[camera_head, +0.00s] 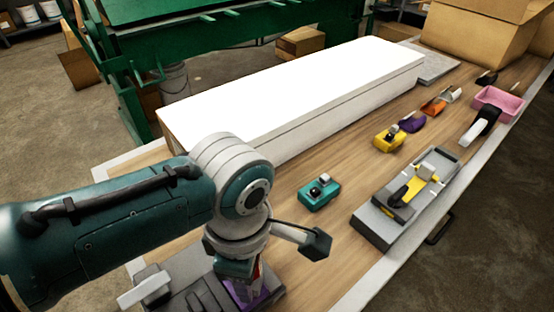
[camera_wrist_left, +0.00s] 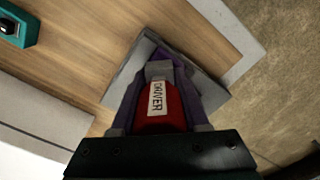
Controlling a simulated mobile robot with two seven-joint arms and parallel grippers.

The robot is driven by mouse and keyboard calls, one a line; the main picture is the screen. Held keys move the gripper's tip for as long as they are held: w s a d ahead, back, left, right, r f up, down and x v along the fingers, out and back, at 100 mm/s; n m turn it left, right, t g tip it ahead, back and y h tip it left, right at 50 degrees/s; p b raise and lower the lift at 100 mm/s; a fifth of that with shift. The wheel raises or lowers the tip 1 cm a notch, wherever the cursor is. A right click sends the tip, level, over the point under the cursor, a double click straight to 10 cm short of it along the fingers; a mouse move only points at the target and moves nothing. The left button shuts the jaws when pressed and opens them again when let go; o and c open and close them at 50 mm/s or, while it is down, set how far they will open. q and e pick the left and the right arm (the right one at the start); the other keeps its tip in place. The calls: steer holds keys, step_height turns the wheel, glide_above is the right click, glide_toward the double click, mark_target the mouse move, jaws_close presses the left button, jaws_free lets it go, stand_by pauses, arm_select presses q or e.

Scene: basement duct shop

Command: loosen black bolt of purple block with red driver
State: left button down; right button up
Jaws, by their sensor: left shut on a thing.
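My left gripper (camera_head: 248,284) is low at the near end of the bench and shut on the red driver (camera_wrist_left: 160,106). The driver carries a white label reading DRIVER, and only a sliver of red shows in the head view. The gripper also shows in the left wrist view (camera_wrist_left: 160,72). The purple block (camera_head: 246,298) is below the gripper, partly covered by it. Purple surfaces flank the driver in the wrist view. The black bolt and the driver's tip are hidden, so I cannot tell whether they touch. My right gripper is not in view.
A teal block (camera_head: 319,193) and a yellow block (camera_head: 389,138) stand on the bench. A grey tray-like fixture (camera_head: 385,228) lies along the right edge. A long white box (camera_head: 290,88) fills the back. Smaller items and a pink bin (camera_head: 497,102) are farther right.

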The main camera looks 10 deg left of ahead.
arm_select(q)
steer(key=shift+n+p, duration=0.35)
steer(key=shift+n, duration=0.75)
